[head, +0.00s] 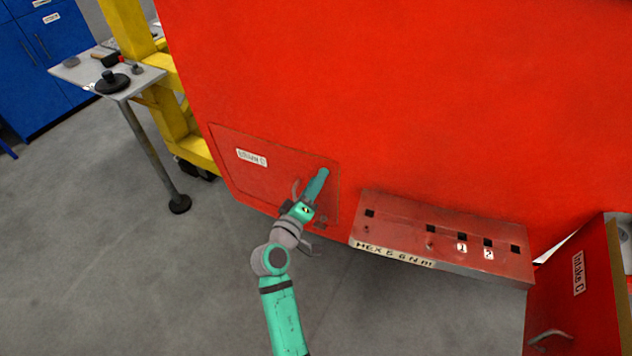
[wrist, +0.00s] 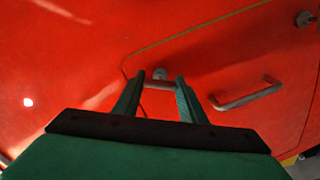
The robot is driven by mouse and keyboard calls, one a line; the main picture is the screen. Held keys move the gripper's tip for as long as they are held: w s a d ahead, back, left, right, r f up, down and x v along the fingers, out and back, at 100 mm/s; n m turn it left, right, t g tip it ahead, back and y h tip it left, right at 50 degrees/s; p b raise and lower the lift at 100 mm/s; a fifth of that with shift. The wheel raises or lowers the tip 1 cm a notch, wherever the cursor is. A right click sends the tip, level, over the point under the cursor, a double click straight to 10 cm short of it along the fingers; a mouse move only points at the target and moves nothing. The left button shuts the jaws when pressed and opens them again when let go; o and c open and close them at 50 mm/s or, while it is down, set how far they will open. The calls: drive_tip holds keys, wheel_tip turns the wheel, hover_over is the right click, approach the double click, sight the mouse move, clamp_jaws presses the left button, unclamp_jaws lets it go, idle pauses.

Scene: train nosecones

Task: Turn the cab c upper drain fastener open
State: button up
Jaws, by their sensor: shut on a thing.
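A red hatch panel (head: 270,165) with a thin outlined edge is set in the large red cab shell. My gripper (head: 322,173) reaches its upper right corner in the head view. In the wrist view, my gripper (wrist: 162,80) has its two fingers on either side of a small grey fastener (wrist: 160,73) near the panel's corner, and is shut on it. The fingers cover part of the fastener, so its exact turn is hard to tell. A second grey fastener (wrist: 305,18) shows at the upper right of the wrist view.
A grey bar handle (wrist: 247,97) stands out from the panel beside my fingers. In the head view, a red perforated ledge (head: 445,235) juts out at the right, with a red box (head: 575,290) beyond. A small tool table (head: 135,80) stands at the left.

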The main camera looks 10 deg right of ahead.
drive_tip(key=n, duration=0.5)
drive_tip(key=shift+n, duration=0.4)
drive_tip(key=shift+f, duration=0.1)
idle(0.3)
drive_tip(key=o, duration=1.1)
drive_tip(key=shift+c, duration=0.2)
drive_tip(key=v, duration=1.1)
drive_tip(key=shift+w, duration=0.15)
drive_tip(key=shift+f, duration=0.1)
